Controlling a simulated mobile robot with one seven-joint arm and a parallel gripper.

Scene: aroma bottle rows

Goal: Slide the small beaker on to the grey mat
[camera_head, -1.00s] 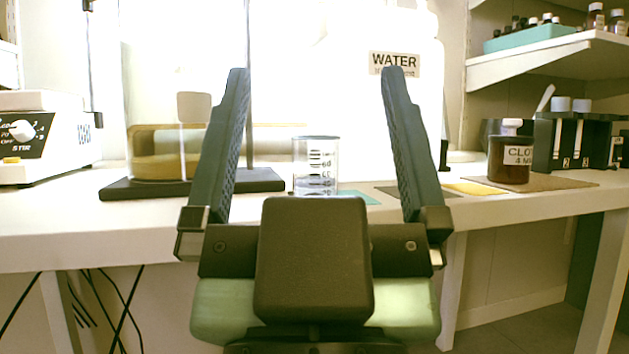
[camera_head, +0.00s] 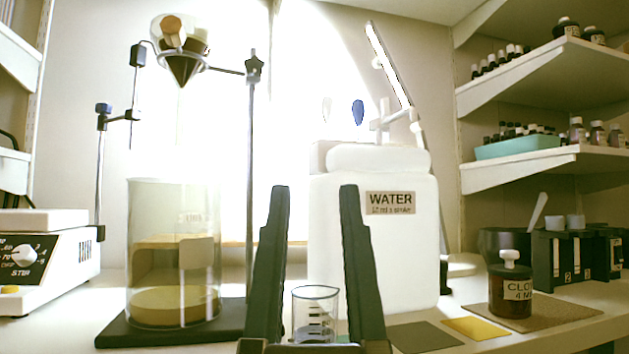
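The small beaker (camera_head: 315,300) is clear glass with dark graduation marks. It stands upright on the bench in the lower middle of the head view. The grey mat (camera_head: 423,337) lies flat to its right, partly cut off by the lower frame edge. My gripper (camera_head: 314,190) has its two dark fingers apart, pointing up in the picture. The beaker shows between them, with a narrow gap on the left and a wider one on the right. I cannot tell its depth relative to the fingers. The beaker's base is partly hidden.
A large white water container (camera_head: 375,255) stands behind. A yellow mat (camera_head: 478,328) and a brown mat (camera_head: 560,313) with a labelled dark jar (camera_head: 510,298) lie right of the grey mat. A tall glass vessel (camera_head: 150,260) on a dark stand base (camera_head: 115,335) is at left.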

